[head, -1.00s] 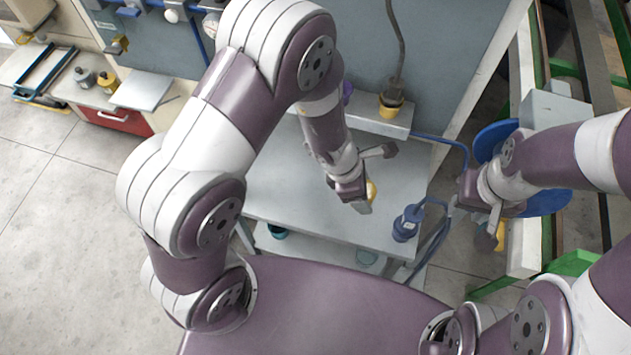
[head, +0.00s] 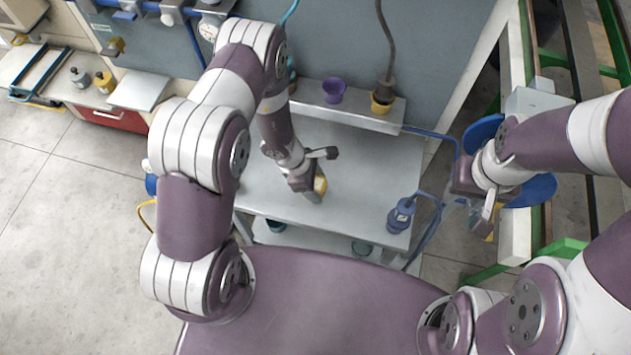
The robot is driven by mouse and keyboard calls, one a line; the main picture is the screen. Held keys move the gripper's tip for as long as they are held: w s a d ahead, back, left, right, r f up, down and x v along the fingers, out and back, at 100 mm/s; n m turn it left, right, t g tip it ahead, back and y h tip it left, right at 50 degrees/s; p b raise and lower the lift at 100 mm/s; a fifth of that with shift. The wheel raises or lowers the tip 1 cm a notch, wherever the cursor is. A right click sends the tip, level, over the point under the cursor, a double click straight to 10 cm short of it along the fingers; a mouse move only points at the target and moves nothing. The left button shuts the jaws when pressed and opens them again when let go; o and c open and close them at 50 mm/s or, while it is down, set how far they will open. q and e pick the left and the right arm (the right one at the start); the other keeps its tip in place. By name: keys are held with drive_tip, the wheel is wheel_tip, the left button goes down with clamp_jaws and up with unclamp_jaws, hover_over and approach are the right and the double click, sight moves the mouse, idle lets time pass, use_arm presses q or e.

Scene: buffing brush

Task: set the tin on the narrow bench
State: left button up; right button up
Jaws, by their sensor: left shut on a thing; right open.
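My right gripper (head: 489,207) is open, to the right of the bench, in front of a blue round part (head: 530,192). A bit of yellow shows just below it; I cannot tell what it is.
A raised ledge (head: 345,112) along the bench's back holds a purple cup (head: 334,89) and a yellow pot (head: 382,102). A blue tool (head: 401,215) with a cable stands at the bench's front right. The middle of the top is largely clear.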

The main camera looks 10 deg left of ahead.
use_arm(q)
drive_tip(key=shift+f, duration=0.1)
drive_tip(key=o, duration=1.1)
drive_tip(key=s+a+r+m+y, duration=0.1)
drive_tip(key=s+a+r+m, duration=0.1)
drive_tip(key=r+m, duration=0.4)
drive_tip(key=s+a+r+m+y, duration=0.2)
drive_tip(key=r+m, duration=0.5)
drive_tip(key=r, duration=0.5)
drive_tip(key=s+a+r+m+y, duration=0.1)
drive_tip(key=s+a+r+m, duration=0.3)
drive_tip(key=r, duration=0.5)
drive_tip(key=s+m, duration=0.1)
drive_tip(key=m, duration=0.1)
drive_tip(key=shift+r+m+t+y+p, duration=0.15)
drive_tip(key=shift+m+t+y+p, duration=0.15)
drive_tip(key=shift+t+p, duration=0.1)
